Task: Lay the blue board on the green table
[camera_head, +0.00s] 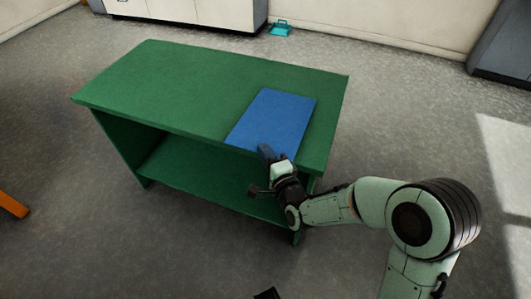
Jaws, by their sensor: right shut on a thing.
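The blue board (277,115) is a flat rectangle over the right part of the green table's top. It looks flat on or just above the top; I cannot tell which. The green table (160,80) has a lower shelf and an open front. My right gripper (266,153) is at the board's near edge, by the front edge of the table, and is shut on the board. Its fingers hide a little of that edge.
The left and middle of the table top are bare. A teal object (280,28) lies on the floor by the back wall. White cabinets (205,12) stand behind, and a grey unit (505,45) stands at the right. An orange piece (12,205) shows at the left edge.

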